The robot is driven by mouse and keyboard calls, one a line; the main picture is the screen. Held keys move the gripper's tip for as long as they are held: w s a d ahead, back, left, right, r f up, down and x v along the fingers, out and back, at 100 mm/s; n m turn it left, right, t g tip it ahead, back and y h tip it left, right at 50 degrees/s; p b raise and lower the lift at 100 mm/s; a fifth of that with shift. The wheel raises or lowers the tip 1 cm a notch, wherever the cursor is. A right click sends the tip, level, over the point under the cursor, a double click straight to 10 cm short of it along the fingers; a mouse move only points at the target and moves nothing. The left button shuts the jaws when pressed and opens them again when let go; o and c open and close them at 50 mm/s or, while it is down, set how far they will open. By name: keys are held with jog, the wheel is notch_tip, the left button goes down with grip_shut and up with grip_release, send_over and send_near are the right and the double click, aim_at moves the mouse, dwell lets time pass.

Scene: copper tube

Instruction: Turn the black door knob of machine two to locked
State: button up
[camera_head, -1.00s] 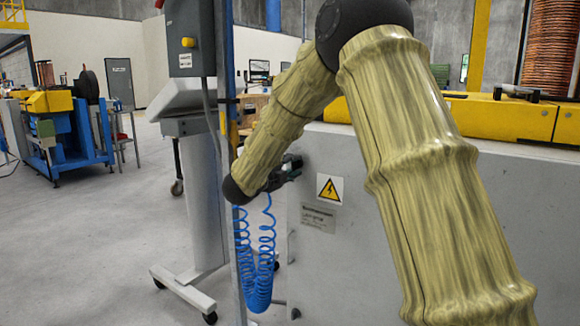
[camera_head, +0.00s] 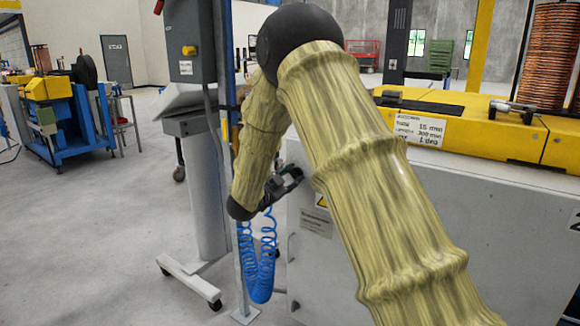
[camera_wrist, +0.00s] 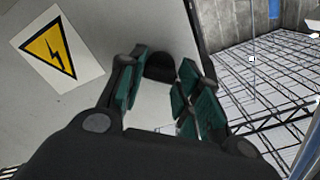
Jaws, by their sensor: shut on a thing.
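The black door knob (camera_wrist: 160,66) sits on the pale grey cabinet face, between my gripper's green-padded fingers in the wrist view. My gripper (camera_wrist: 160,84) is shut on it, with one finger on each side. In the head view my gripper (camera_head: 287,183) is small, at the left edge of the grey cabinet (camera_head: 300,265). The knob cannot be made out there, and my arm covers much of the cabinet front. How far the knob is turned is not clear.
A yellow warning sign (camera_wrist: 48,53) is on the cabinet beside my gripper. Blue coiled hoses (camera_head: 259,265) hang below, next to a thin upright post (camera_head: 236,240) and a grey wheeled stand (camera_head: 205,210). Open floor lies at the left.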

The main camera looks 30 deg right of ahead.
jog(key=n+p, duration=0.5)
jog(key=shift+r+p, duration=0.2)
jog(key=shift+p, duration=0.2)
jog(key=shift+f+n+p, duration=0.25)
jog(key=shift+n+p, duration=0.95)
jog(key=shift+n, duration=0.3)
jog(key=o, duration=1)
jog(key=v, duration=1.2)
jog(key=shift+f, duration=0.15)
